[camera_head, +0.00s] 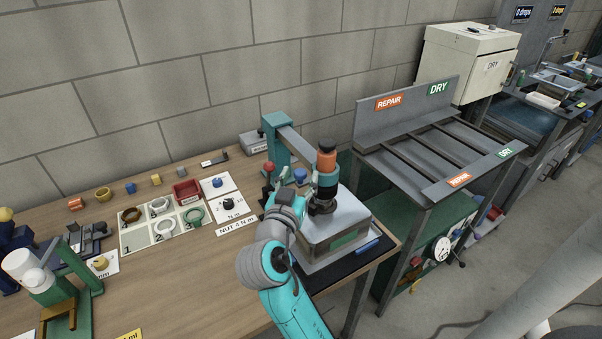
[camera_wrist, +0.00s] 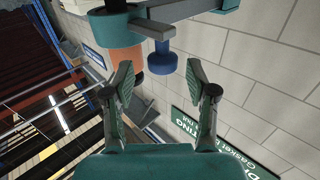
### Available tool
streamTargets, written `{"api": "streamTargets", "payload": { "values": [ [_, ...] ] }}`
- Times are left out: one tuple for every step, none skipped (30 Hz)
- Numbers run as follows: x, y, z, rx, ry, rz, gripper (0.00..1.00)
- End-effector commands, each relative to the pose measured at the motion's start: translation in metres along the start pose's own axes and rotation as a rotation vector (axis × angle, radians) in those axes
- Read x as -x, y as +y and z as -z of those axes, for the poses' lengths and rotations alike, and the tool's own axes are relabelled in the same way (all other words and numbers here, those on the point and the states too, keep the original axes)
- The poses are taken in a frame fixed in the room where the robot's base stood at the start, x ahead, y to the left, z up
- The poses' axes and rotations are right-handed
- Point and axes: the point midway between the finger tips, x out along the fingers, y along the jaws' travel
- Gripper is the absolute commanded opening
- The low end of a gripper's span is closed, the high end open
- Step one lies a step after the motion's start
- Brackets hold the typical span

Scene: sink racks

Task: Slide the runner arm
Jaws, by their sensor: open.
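The runner arm is a grey beam (camera_head: 297,143) reaching right from a teal post (camera_head: 276,150); the beam also shows at the top of the wrist view (camera_wrist: 190,9). It carries an orange and teal runner (camera_head: 326,161) with a black top, standing over a grey box. A blue knob (camera_wrist: 161,58) hangs from the beam beside the runner. It shows small in the head view (camera_head: 300,175). My gripper (camera_wrist: 159,76) is open and empty, its fingertips to either side of the knob in the wrist view. Contact cannot be told. In the head view my gripper (camera_head: 298,204) is below the knob.
The grey box (camera_head: 337,228) sits on a black mat at the bench's right end. A red-knobbed lever (camera_head: 268,170) stands left of the post. A tray of rings (camera_head: 152,238) lies left. A sloped REPAIR/DRY rack (camera_head: 398,190) stands to the right.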

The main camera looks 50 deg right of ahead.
Motion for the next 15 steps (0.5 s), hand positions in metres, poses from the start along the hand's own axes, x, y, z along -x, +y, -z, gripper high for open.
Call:
{"api": "streamTargets", "payload": {
  "values": [
    [0.010,-0.001,0.000,0.001,-0.001,0.004,0.57],
    [0.015,-0.002,0.000,0.001,-0.001,0.006,0.57],
    [0.023,-0.001,0.000,0.001,0.000,0.004,0.57],
    [0.029,-0.001,-0.001,0.001,-0.001,0.005,0.57],
    [0.034,-0.001,-0.001,0.001,-0.001,0.005,0.57],
    [0.041,-0.001,0.000,0.001,0.000,0.005,0.57],
    [0.046,-0.001,-0.001,0.000,-0.001,0.005,0.57],
    [0.052,-0.001,0.000,0.000,0.000,0.005,0.57],
    [0.058,-0.001,0.000,0.000,-0.001,0.004,0.57],
    [0.063,-0.001,-0.001,0.001,-0.001,0.004,0.57],
    [0.067,-0.001,-0.001,0.001,-0.001,0.004,0.57],
    [0.073,-0.001,0.000,0.001,-0.001,0.004,0.57],
    [0.077,-0.001,-0.001,0.001,-0.001,0.003,0.57],
    [0.080,0.000,0.000,0.001,-0.001,0.002,0.57],
    [0.084,-0.001,0.000,0.001,0.000,0.003,0.57]
  ]
}}
